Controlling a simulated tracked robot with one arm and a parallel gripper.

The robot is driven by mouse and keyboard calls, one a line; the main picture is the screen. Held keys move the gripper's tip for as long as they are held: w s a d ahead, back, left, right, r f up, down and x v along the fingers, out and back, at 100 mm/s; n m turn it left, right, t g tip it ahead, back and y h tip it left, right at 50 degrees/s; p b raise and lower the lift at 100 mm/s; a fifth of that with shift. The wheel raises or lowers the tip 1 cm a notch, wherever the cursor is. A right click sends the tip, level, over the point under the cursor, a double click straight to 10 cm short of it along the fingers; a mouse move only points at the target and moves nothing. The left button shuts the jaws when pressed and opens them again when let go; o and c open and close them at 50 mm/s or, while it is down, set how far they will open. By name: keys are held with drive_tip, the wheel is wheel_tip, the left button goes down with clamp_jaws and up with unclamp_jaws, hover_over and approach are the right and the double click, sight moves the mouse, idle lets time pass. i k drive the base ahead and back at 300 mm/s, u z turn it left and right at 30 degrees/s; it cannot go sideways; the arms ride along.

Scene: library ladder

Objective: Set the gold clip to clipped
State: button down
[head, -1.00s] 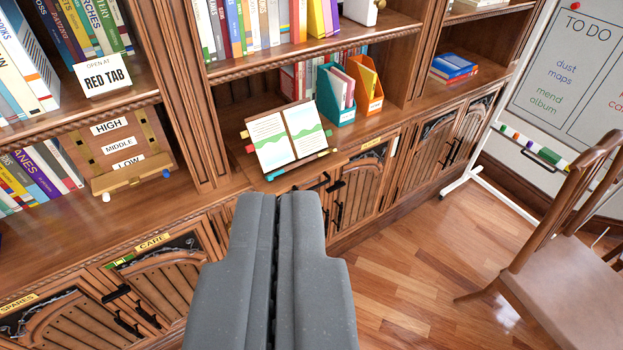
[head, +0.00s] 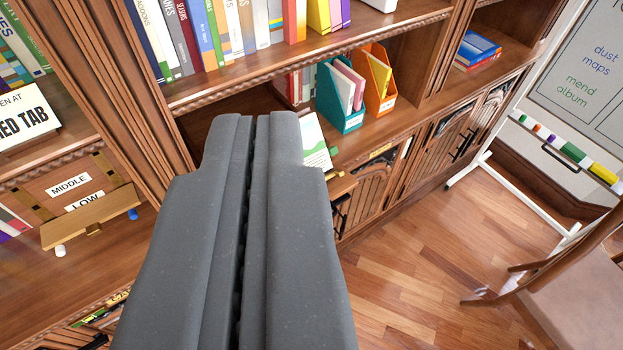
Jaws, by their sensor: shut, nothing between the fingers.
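My gripper (head: 254,122) is shut and empty, and it fills the lower middle of the view. An open book (head: 314,143) with white pages and a green band stands on the lower shelf behind it. Only the right edge of the book shows past the fingers; the rest is hidden. I cannot make out a gold clip; any clip at the hidden part of the book is covered by my gripper. I cannot tell whether the fingers touch the book.
A teal file holder (head: 353,122) and an orange one (head: 386,104) stand right of the book. A board with MIDDLE and LOW labels and a tan ledge (head: 90,217) is at left. A whiteboard (head: 585,60) and a chair (head: 570,290) are at right. Floor between is clear.

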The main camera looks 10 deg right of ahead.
sight(340, 173)
drive_tip(key=z, duration=0.45)
drive_tip(key=i, duration=0.15)
drive_tip(key=u, duration=1.65)
drive_tip(key=k, duration=1.9)
drive_tip(key=z, duration=0.7)
drive_tip(key=i, duration=1)
